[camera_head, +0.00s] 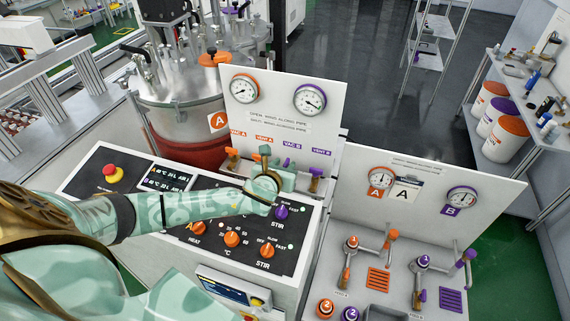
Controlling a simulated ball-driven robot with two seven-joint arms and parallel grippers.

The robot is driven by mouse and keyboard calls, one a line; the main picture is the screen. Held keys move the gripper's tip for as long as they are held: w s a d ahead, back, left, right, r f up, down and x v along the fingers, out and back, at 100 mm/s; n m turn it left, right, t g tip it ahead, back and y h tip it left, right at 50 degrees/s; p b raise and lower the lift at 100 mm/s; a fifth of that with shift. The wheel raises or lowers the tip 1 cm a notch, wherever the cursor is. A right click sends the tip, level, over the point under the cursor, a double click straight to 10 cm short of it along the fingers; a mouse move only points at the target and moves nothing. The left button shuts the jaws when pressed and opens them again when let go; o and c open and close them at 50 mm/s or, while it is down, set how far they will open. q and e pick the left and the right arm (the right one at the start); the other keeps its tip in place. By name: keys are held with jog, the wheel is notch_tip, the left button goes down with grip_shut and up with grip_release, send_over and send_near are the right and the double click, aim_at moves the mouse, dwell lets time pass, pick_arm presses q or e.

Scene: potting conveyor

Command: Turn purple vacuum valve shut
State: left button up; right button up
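A white upright panel holds a purple VAC B label (291,145) and a purple VENT B label (321,152). A small purple valve handle (287,162) shows under the VAC B label, partly hidden by my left gripper. Another purple valve handle (316,171) sits under VENT B, clear of the gripper. My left gripper (277,166) is at the panel's lower edge, beside the VAC B valve. Its hand hides most of its fingers, so I cannot tell whether it is open or touching the valve. My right gripper is not in view.
Below is a black control panel with a purple stir knob (281,212), orange knobs (232,239) and a red emergency button (113,173). An orange valve (232,153) is left of my gripper. A steel vessel (185,105) stands behind. A second gauge panel (445,205) is at right.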

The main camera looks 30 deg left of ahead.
pick_arm(q)
jog(key=shift+x, duration=0.8)
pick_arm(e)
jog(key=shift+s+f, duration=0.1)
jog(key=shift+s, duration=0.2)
pick_arm(q)
grip_shut()
